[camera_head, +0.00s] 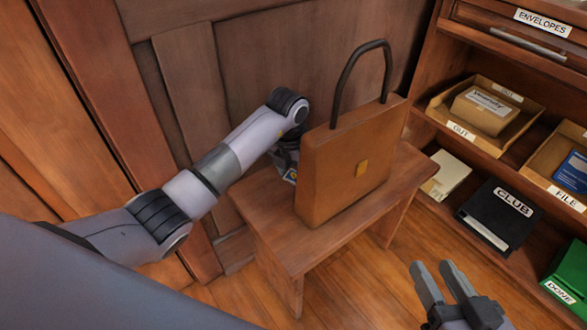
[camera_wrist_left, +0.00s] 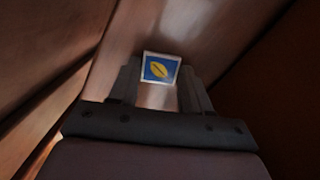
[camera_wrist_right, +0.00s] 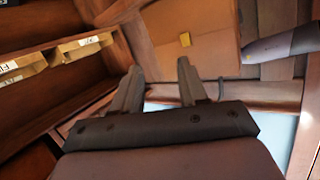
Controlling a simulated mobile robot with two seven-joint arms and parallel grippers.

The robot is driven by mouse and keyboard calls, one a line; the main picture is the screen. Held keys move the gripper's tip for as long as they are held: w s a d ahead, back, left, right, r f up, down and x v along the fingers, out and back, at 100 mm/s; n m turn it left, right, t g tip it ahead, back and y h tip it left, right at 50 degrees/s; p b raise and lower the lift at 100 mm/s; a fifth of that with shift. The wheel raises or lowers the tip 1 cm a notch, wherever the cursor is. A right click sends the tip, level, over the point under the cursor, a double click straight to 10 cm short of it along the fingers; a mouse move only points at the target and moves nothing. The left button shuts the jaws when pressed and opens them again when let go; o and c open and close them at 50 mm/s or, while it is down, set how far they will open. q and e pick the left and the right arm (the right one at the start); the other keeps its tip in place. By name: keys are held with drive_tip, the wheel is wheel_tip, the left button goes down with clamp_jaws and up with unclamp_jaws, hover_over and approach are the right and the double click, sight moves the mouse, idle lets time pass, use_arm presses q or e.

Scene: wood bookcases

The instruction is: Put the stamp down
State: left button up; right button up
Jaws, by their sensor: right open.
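The stamp (camera_wrist_left: 161,68) is a small blue square with a white border and a yellow leaf. In the left wrist view it sits between the fingertips of my left gripper (camera_wrist_left: 160,76), which is shut on it. In the head view a bit of the stamp (camera_head: 290,175) shows at the left edge of the brown bag, low over the wooden stool; most of my left gripper is hidden behind the bag. I cannot tell whether the stamp touches the stool. My right gripper (camera_head: 441,275) is open and empty over the floor; its spread fingers also show in the right wrist view (camera_wrist_right: 160,70).
The brown bag (camera_head: 335,165) with a dark handle stands upright on the stool (camera_head: 270,235). At the right, a bookcase holds trays (camera_head: 435,108), a black CLUB binder (camera_head: 490,225) and a green DONE box (camera_head: 568,275). A wood panel wall (camera_head: 250,60) rises behind.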

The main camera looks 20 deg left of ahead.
use_arm(q)
drive_tip(key=shift+o, duration=1.2)
